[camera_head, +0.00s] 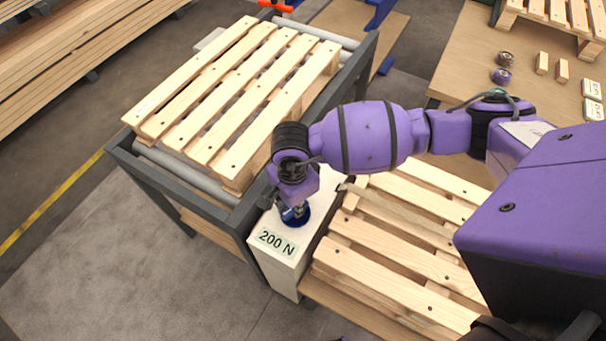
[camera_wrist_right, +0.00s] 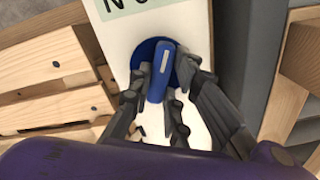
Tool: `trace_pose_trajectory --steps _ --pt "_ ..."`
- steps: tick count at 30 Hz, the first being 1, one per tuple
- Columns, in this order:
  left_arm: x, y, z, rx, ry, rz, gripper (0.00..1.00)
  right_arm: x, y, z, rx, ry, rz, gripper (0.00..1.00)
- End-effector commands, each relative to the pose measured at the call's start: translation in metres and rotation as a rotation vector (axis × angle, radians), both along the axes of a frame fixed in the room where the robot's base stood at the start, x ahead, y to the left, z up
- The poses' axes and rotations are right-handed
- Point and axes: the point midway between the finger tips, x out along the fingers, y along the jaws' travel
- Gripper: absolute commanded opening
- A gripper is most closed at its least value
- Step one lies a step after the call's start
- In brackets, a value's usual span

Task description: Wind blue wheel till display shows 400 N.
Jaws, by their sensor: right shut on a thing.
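The blue wheel (camera_head: 297,219) sits on top of a white box (camera_head: 284,276) between the roller frame and a pallet on the right. The display (camera_head: 277,243) on the box's top reads 200 N. My right gripper (camera_head: 290,205) reaches down onto the wheel from above and hides part of it. In the right wrist view the blue wheel (camera_wrist_right: 143,54) has a raised blue bar (camera_wrist_right: 159,77) across it, and my right gripper's fingers (camera_wrist_right: 160,92) are shut on this bar from both sides. The display (camera_wrist_right: 120,8) is cut off at the top there. My left gripper is not in view.
A wooden pallet (camera_head: 225,92) lies on the grey roller frame (camera_head: 185,197) left of the box. Another pallet (camera_head: 395,262) lies right of it, close under my right arm. A wooden table (camera_head: 468,68) at the back right holds small wheels, blocks and cards. The floor at front left is clear.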

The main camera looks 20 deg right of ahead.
Motion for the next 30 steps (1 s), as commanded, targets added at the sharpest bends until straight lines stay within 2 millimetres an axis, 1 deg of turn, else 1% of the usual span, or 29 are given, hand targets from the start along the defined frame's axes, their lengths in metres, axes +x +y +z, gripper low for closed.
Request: trace_pose_trajectory --steps 1,12,18,24,30 --pt "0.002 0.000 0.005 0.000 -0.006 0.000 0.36 0.005 -0.001 0.006 -0.003 -0.012 -0.047 0.00" --pt "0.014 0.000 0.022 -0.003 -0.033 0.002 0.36 0.006 -0.002 0.007 -0.003 -0.013 -0.396 0.00" --pt "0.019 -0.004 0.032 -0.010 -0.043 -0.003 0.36 0.006 -0.002 0.007 -0.003 -0.014 -0.560 0.00" --pt "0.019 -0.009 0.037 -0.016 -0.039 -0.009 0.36 0.006 -0.002 0.007 -0.001 -0.013 -0.681 0.00" --pt "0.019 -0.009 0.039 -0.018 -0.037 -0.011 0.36 0.005 -0.003 0.006 -0.002 -0.013 -0.756 0.00"
